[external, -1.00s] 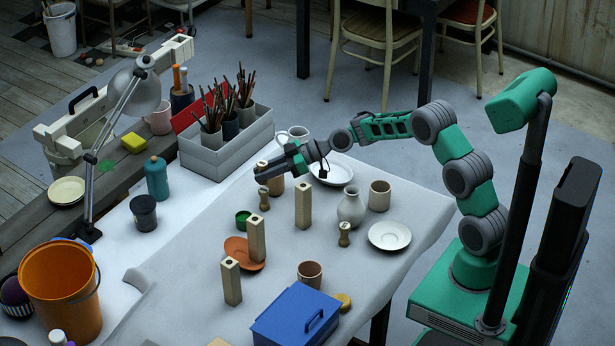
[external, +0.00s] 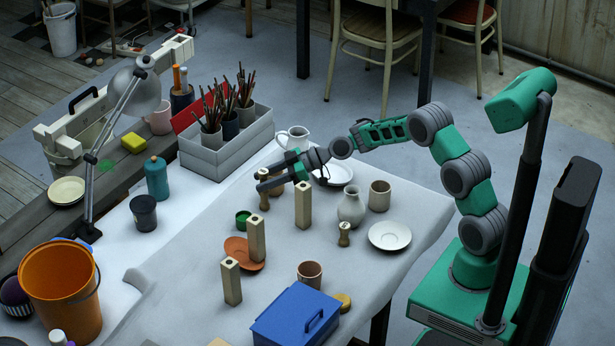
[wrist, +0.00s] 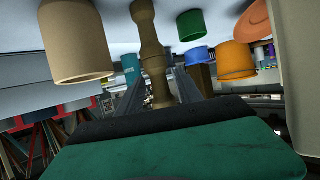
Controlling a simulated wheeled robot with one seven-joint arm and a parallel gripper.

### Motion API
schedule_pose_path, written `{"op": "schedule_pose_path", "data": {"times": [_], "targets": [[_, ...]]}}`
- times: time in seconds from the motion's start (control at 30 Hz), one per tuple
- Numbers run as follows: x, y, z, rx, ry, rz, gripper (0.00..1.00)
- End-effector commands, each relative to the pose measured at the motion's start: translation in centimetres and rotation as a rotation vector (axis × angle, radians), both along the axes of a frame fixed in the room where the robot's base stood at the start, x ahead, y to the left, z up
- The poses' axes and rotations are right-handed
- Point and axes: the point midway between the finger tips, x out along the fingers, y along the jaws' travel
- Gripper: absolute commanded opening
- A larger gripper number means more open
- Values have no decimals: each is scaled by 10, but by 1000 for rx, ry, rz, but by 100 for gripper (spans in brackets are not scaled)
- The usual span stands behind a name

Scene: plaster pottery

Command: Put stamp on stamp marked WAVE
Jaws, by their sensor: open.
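A turned wooden stamp (external: 264,201) stands upright on the table's left middle, below my gripper (external: 260,180). In the wrist view, which is upside down, a turned wooden column (wrist: 152,50) runs between my open fingers (wrist: 157,92). Its repeated bulges look like one stamp standing on another, but the join is hard to make out. The fingers lie on either side of its upper part, with no clear grip. Another turned stamp (external: 344,234) stands apart, right of the middle. No WAVE marking is readable.
Square wooden posts (external: 302,205) (external: 256,240) (external: 231,282) stand near my gripper. A beige cup (wrist: 75,42) is close beside the column. A green cup (external: 243,218), orange plate (external: 236,247), vase (external: 351,207) and blue box (external: 297,317) stand around.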

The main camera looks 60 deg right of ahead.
Motion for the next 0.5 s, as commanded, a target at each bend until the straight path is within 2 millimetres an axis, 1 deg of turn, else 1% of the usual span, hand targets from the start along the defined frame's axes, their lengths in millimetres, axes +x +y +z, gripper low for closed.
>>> {"op": "schedule_pose_path", "data": {"times": [0.1,0.17,0.27,0.4,0.5], "targets": [[0,0,7,0,0,0,43],[-5,-7,7,0,0,-3,43],[-21,-22,15,-1,-3,-4,43],[-46,-47,29,-1,-2,-7,43],[-63,-61,37,0,0,-4,43]]}}
